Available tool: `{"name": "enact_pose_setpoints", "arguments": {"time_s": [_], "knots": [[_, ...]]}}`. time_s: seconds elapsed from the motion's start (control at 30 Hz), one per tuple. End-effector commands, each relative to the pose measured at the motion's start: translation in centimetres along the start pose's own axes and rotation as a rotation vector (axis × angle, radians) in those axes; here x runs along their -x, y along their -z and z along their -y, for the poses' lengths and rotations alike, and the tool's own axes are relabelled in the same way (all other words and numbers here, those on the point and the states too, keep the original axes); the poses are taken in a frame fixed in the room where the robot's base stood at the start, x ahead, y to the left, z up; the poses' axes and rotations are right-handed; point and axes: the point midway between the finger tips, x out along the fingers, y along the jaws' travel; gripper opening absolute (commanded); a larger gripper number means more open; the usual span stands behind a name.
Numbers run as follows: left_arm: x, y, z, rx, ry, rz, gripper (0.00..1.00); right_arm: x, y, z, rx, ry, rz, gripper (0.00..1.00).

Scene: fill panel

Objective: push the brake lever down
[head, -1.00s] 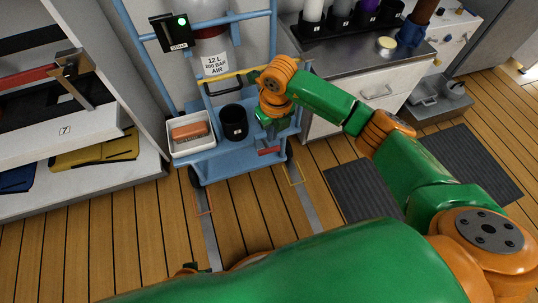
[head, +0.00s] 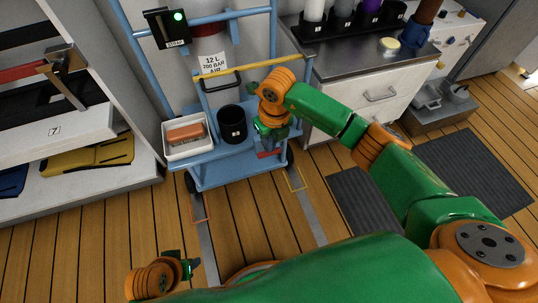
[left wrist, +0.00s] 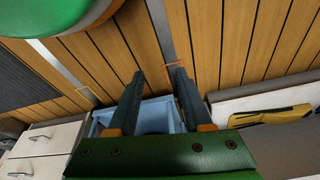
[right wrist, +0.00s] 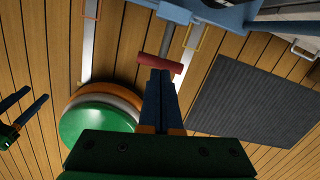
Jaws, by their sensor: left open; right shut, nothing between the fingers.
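The brake lever (head: 268,154) is a red bar low on the right side of the blue cart (head: 225,172). In the right wrist view the red lever (right wrist: 147,60) lies crosswise at the fingertips. My right gripper (right wrist: 160,72) is shut and empty, its tips overlapping the lever in that view; I cannot tell whether they touch it. In the head view my right gripper (head: 270,134) is just above the lever and partly hidden by its wrist. My left gripper (head: 191,266) is open and empty at the lower left, well away from the lever; its fingers (left wrist: 153,90) are spread.
The cart carries a white tray (head: 187,152) with an orange block (head: 186,133), a black cup (head: 232,124) and a labelled cylinder (head: 211,63). A shelf stands left, a counter (head: 362,62) right. Dark mats (head: 465,165) lie on the wooden floor, which is clear before the cart.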

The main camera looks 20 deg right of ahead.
Motion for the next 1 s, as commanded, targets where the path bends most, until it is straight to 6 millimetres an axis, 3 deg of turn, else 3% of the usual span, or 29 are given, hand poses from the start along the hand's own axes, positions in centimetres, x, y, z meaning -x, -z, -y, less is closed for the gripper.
{"name": "enact_pose_setpoints", "arguments": {"time_s": [0.3, 0.5, 0.83, 1.0], "knots": [[3.7, 1.1, -0.1, -0.002, -0.002, -0.056, 0.5, -2.0, 0.0, 0.0, -0.001, 0.0, 0.0, 0.0], [4.8, 1.2, -0.1, -0.003, -0.002, -0.067, 0.5, -2.2, 0.0, 0.0, -0.001, 0.0, 0.001, 0.0], [4.7, 1.2, -0.1, -0.003, -0.002, -0.067, 0.5, -2.3, 0.0, 0.0, 0.0, 0.0, 0.002, 0.0], [3.5, 0.8, -0.1, -0.003, -0.002, -0.067, 0.5, -3.9, 0.1, 0.0, -0.001, 0.0, 0.002, 0.0]]}}
